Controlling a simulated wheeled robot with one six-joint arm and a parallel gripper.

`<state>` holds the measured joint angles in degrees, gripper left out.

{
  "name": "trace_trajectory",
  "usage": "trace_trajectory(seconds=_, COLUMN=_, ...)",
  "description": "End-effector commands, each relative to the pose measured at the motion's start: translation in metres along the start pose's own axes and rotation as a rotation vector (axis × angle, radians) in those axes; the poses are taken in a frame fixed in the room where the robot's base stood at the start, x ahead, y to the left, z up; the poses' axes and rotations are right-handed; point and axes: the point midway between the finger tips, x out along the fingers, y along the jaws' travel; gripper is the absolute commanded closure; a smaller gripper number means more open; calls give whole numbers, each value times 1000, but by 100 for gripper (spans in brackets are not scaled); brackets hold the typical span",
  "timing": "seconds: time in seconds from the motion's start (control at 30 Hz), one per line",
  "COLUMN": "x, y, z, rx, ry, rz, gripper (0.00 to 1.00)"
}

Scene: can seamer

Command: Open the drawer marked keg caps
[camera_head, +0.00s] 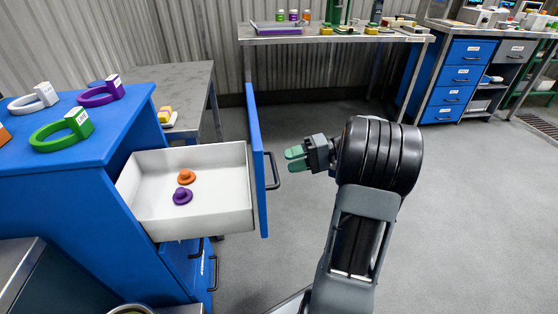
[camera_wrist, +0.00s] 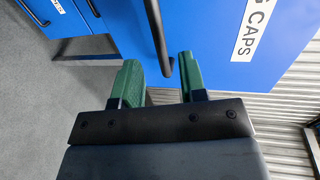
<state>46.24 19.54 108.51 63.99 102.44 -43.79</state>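The drawer (camera_head: 200,222) is pulled out from the blue cabinet at the left, showing its white inside. An orange cap (camera_head: 186,176) and a purple cap (camera_head: 182,196) lie in it. In the wrist view its blue front (camera_wrist: 215,45) carries a label (camera_wrist: 254,28), partly cut off, ending in "G CAPS". The dark drawer handle (camera_head: 274,171) also shows in the wrist view (camera_wrist: 159,40). My gripper (camera_head: 294,158) is just right of the handle, apart from it. Its green fingers (camera_wrist: 160,88) are spread and empty, with the handle seen beyond the gap.
Green (camera_head: 62,131), purple (camera_head: 100,92) and white (camera_head: 33,99) tagged rings lie on the cabinet top. More closed blue drawers (camera_head: 182,258) are below the open one. A grey table (camera_head: 185,78) stands behind. The floor (camera_head: 470,210) to the right is clear.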

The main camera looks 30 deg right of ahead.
Motion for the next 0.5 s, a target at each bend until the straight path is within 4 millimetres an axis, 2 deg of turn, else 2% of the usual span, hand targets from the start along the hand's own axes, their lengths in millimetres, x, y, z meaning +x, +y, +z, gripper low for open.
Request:
trace_trajectory(seconds=0.03, x=-12, y=-3, z=-1, rx=1, ry=4, rz=-1, gripper=61)
trace_trajectory(seconds=0.2, x=-44, y=-2, z=0, rx=2, ry=2, rz=0, gripper=61)
trace_trajectory(seconds=0.5, x=-76, y=0, z=0, rx=1, ry=-1, rz=0, gripper=61)
